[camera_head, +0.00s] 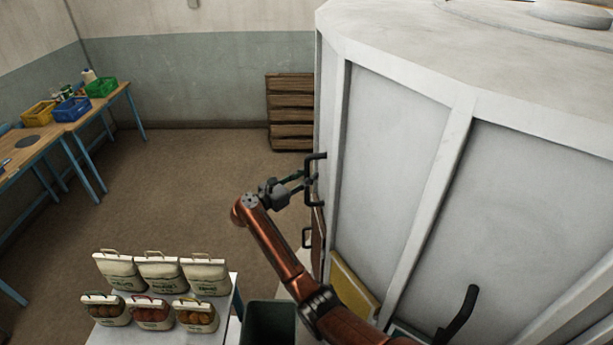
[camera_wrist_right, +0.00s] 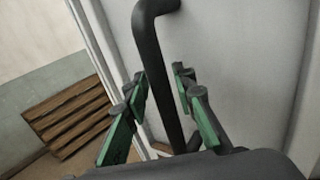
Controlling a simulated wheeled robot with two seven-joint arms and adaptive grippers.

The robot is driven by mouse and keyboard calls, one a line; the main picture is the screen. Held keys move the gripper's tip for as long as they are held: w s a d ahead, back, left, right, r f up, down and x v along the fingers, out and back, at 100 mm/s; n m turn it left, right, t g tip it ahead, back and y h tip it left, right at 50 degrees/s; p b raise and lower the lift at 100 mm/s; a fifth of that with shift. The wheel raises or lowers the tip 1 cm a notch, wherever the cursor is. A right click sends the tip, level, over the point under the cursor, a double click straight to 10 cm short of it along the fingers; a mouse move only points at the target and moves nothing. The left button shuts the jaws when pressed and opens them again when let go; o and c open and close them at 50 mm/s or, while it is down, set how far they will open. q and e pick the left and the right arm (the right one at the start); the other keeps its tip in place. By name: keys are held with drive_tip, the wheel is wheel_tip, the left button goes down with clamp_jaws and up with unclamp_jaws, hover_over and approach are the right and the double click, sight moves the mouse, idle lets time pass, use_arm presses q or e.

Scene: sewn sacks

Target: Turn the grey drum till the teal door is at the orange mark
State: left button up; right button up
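The large grey drum (camera_head: 395,150) fills the right of the head view, with pale panels between white ribs. A black bar handle (camera_head: 309,180) stands out from its left side; in the right wrist view this handle (camera_wrist_right: 163,75) runs between my fingers. My right gripper (camera_head: 297,182) is at that handle. Its green-padded fingers (camera_wrist_right: 162,88) are open, one on each side of the bar, with gaps showing. A yellow panel (camera_head: 352,290) and a reddish-brown panel (camera_head: 318,240) are low on the drum. I see no teal door or orange mark. My left gripper is not in view.
Another black handle (camera_head: 461,316) is low on the drum's front. A white table (camera_head: 226,322) holds several sacks (camera_head: 157,275), beside a dark green bin (camera_head: 268,322). Wooden slats (camera_head: 290,112) stand by the back wall. A workbench (camera_head: 48,140) with crates is left. Open floor lies between.

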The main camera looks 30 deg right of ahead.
clamp_jaws()
idle(0.6)
